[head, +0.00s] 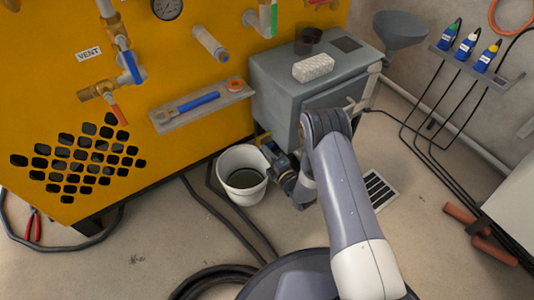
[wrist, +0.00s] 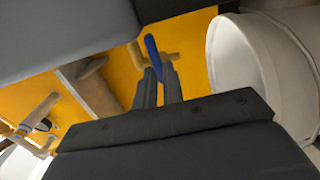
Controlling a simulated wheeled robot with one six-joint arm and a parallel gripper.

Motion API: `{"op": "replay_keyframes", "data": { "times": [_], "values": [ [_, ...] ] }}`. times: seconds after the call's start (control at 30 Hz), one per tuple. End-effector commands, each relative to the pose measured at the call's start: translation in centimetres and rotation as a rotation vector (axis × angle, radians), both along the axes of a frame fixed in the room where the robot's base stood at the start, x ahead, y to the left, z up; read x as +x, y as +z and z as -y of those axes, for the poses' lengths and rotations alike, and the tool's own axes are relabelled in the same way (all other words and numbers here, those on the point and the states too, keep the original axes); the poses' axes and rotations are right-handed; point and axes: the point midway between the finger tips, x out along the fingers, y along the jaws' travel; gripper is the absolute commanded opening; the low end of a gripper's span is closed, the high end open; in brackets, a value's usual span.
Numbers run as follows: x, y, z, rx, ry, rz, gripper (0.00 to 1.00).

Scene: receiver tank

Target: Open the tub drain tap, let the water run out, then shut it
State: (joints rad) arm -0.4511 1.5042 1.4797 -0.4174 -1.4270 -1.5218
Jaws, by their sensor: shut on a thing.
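The drain tap shows in the wrist view as a blue lever (wrist: 152,52) with a brass-coloured body (wrist: 172,57) behind it. My gripper (wrist: 158,74) has its two dark fingers closed on the blue lever. In the head view my gripper (head: 268,148) is low at the front left of the grey tub cabinet (head: 277,97) and hides most of the tap. A white bucket (head: 232,158) stands on the floor just left of my gripper, with a dark surface inside. The bucket's white wall also shows in the wrist view (wrist: 222,66). I cannot make out running water.
The yellow tank (head: 190,75) carries other valves, including a blue-handled one (head: 132,67) and a red-handled one (head: 118,113). A shelf (head: 165,122) holds a blue-handled wrench (head: 198,102). A floor grate (head: 379,188) lies right of my arm. Dark hoses (head: 225,217) cross the floor.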

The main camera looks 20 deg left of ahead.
Motion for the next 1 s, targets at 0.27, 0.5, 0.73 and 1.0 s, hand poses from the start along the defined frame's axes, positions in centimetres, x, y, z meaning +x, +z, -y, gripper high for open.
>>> {"op": "replay_keyframes", "data": {
  "times": [0.27,0.5,0.73,1.0],
  "values": [
    [-0.1,-0.1,0.0,-0.004,0.001,-0.002,0.0],
    [-0.1,-0.1,0.0,-0.003,0.001,-0.001,0.24],
    [0.0,-0.1,0.0,-0.001,0.0,-0.001,0.31],
    [-1.2,0.1,1.5,-0.003,-0.002,-0.004,0.31]
  ]
}}
